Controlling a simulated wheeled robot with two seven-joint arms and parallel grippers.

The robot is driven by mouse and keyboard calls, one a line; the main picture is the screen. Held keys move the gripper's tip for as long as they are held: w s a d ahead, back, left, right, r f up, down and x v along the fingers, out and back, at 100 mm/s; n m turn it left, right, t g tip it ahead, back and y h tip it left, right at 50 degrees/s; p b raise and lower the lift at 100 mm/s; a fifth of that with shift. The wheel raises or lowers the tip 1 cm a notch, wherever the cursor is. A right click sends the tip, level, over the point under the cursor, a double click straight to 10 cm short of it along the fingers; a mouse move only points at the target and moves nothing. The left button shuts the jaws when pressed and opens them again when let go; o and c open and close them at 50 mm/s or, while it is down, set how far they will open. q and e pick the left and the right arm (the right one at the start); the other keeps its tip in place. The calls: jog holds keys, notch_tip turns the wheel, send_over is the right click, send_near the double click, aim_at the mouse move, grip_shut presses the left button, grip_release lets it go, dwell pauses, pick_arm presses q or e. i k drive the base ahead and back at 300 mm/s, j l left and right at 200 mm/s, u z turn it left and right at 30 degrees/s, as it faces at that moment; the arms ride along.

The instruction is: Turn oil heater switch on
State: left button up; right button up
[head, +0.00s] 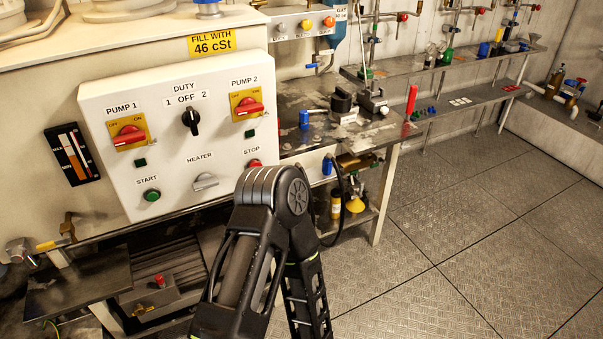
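The heater switch (205,182) is a grey knob under the label HEATER on a white control panel (112,189). It sits between the green START button (152,196) and the red STOP button (254,164). Its grip bar lies nearly flat, rising slightly to the right; I cannot read any on or off marks beside it. One of my black arms rises from the bottom to a bent joint just right of and below the switch. I see no gripper fingers in the head view, and the switch is not covered.
The panel also carries red PUMP 1 (129,136) and PUMP 2 (248,107) switches and a black DUTY knob (190,120). A cluttered workbench (300,150) stands right of the panel. A low metal shelf (80,283) juts out below. The floor (480,230) at right is clear.

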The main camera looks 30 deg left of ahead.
aim_at(205, 180)
jog(key=i+l, duration=0.25)
jog(key=l, duration=0.15)
jog(key=i+l, duration=0.55)
jog(key=l, duration=0.2)
jog(key=u, duration=1.35)
